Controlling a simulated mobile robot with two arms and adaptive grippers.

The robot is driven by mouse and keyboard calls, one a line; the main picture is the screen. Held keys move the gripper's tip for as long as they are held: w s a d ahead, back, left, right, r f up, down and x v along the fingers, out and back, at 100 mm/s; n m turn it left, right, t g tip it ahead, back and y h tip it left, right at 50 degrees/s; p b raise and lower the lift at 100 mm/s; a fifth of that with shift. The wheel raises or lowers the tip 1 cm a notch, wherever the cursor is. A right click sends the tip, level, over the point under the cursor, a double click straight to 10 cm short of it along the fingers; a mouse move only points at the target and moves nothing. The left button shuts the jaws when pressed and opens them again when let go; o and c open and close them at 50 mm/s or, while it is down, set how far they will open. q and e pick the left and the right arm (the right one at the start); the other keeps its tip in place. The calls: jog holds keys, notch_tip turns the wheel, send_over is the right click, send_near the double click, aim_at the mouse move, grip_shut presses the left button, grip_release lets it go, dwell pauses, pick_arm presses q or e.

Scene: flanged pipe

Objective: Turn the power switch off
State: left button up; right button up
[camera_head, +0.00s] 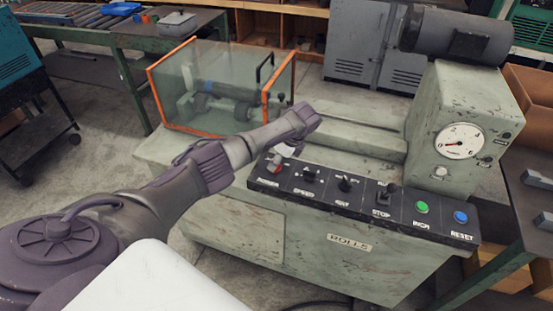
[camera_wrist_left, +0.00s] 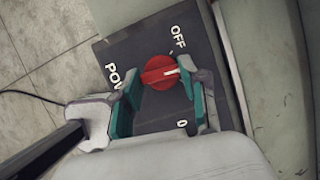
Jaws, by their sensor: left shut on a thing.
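The red round power switch (camera_wrist_left: 157,73) is on the dark panel, with a white pointer mark aimed right, between the OFF label (camera_wrist_left: 178,37) above and a partly hidden label below. My left gripper (camera_wrist_left: 168,82) has its teal-edged fingers on either side of the knob and is shut on it. In the head view my left gripper (camera_head: 283,151) reaches down to the panel's left end, where the red switch (camera_head: 274,168) shows only partly beside the POWER label. My right gripper is not in view.
The control panel (camera_head: 330,208) also carries black SPEED and STOP controls, a green button (camera_head: 422,207) and a blue button (camera_head: 460,217). A clear guard box with orange edges (camera_head: 155,92) stands behind my left arm. A dial gauge (camera_head: 460,141) is on the right housing.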

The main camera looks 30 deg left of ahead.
pick_arm(q)
jog(key=shift+f+n+g+b, duration=0.1)
jog(key=shift+n+g+b, duration=0.3)
jog(key=shift+n, duration=0.5)
jog(key=shift+w+f+n+g+b, duration=0.15)
jog(key=shift+n+g+b, duration=0.15)
jog(key=shift+n+b, duration=0.55)
jog(key=n+b, duration=0.2)
jog(key=b, duration=0.1)
jog(key=n+g+h+b, duration=0.1)
jog(key=n+b, duration=0.2)
jog(key=shift+a+h, duration=0.15)
jog(key=shift+h, duration=0.15)
jog(key=shift+r+n+g+b, duration=0.2)
jog(key=shift+n+g+b, duration=0.3)
jog(key=shift+n+b, duration=0.5)
jog(key=shift+w+r+h, duration=0.1)
jog(key=shift+h, duration=0.2)
jog(key=o, duration=1.1)
jog(key=shift+o, duration=0.2)
